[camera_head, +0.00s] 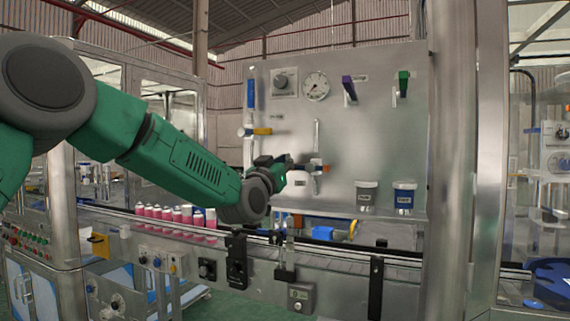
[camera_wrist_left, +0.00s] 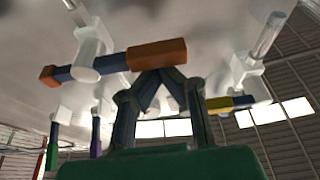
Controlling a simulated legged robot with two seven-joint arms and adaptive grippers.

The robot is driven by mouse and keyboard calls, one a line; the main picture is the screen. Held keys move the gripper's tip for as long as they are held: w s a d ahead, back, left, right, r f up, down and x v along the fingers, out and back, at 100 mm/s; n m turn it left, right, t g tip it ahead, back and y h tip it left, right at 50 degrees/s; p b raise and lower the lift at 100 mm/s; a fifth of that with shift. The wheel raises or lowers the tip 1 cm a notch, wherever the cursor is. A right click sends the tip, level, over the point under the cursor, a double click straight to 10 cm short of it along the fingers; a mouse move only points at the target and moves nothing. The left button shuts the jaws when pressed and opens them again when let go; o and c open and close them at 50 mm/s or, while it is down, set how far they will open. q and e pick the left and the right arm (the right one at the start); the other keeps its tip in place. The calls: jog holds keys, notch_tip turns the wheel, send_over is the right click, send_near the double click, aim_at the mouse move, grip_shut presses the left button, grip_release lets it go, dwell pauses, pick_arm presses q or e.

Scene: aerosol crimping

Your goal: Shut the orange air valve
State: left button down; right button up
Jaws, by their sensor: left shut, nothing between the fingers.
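The orange air valve (camera_head: 323,168) is on the upright grey panel, on a thin vertical pipe. Its handle lies crosswise to the pipe, roughly level, dark in the middle with orange ends. In the left wrist view the larger orange end (camera_wrist_left: 157,54) is close above my fingertips. My left gripper (camera_head: 290,166) is at the left end of the handle in the head view. Its fingers are shut and empty, with their tips (camera_wrist_left: 160,74) together beside the orange end; whether they touch it I cannot tell. My right gripper is not in view.
A yellow-handled valve (camera_head: 262,131) is up and left on the panel. A blue handle (camera_head: 251,93), a purple one (camera_head: 349,88) and a green one (camera_head: 403,84) are higher. A gauge (camera_head: 316,86) sits between. Pink cans (camera_head: 165,214) stand on the conveyor below my arm.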

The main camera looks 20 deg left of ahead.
pick_arm(q)
jog(key=shift+f, duration=0.25)
notch_tip(320, 180, up, 5)
jog(key=p, duration=0.3)
jog(key=b+v, duration=0.2)
jog(key=v, duration=0.8)
jog(key=shift+a+f, duration=0.15)
jog(key=shift+f, duration=0.2)
jog(key=shift+w, duration=0.1)
